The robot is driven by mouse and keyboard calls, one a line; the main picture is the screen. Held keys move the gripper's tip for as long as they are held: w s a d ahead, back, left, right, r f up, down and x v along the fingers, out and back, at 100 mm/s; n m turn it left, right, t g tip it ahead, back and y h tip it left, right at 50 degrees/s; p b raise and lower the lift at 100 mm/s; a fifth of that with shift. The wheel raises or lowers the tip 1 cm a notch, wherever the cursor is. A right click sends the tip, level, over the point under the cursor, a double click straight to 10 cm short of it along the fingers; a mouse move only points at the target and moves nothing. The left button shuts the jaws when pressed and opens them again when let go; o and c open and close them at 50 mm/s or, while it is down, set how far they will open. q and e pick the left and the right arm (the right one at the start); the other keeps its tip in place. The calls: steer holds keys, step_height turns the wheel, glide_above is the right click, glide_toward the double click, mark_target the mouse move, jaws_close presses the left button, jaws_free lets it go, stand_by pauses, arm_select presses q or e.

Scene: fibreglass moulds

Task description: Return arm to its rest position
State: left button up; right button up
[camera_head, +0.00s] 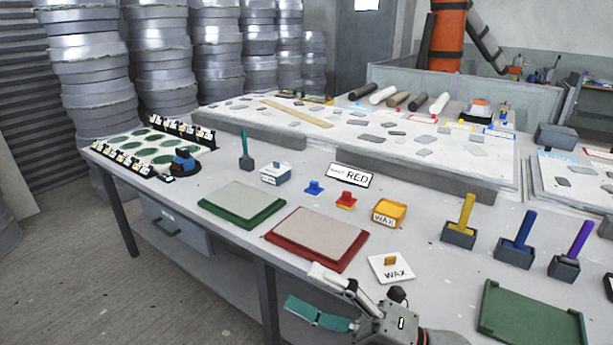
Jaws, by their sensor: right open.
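My right gripper (303,289) shows at the bottom centre, in front of the table's near edge. It is open, with its fingers spread and nothing between them. One finger carries a teal pad, and the arm comes in from the bottom right. The nearest things on the table are the red-framed mould (318,238) just beyond the gripper and the white WAX card (391,267) with a small yellow block on it. My left gripper is not in view.
The table holds a green-framed mould (242,205), a yellow wax box (389,213), a RED sign (351,176) and brushes in grey holders (459,234). A green tray (532,323) lies at the lower right. Open floor (150,290) shows at the lower left.

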steer(key=w+d+f+m+t+h, duration=0.3)
steer(key=d+f+m+t+h, duration=0.25)
steer(key=f+m, duration=0.4)
steer(key=w+d+f+m+t+h, duration=0.2)
steer(key=d+f+m+t+h, duration=0.45)
steer(key=m, duration=0.45)
steer(key=s+d+f+m+g+h, duration=0.3)
steer(key=s+d+f+m+g, duration=0.1)
steer(key=f, duration=0.7)
steer(key=s+d+f+m+g+h, duration=0.3)
steer(key=s+f+m, duration=0.3)
steer(key=s+f, duration=0.3)
step_height(320, 180, down, 4)
steer(key=shift+s+d+r+g+h, duration=0.2)
steer(key=shift+s+d+g+h, duration=0.15)
steer(key=shift+d, duration=0.2)
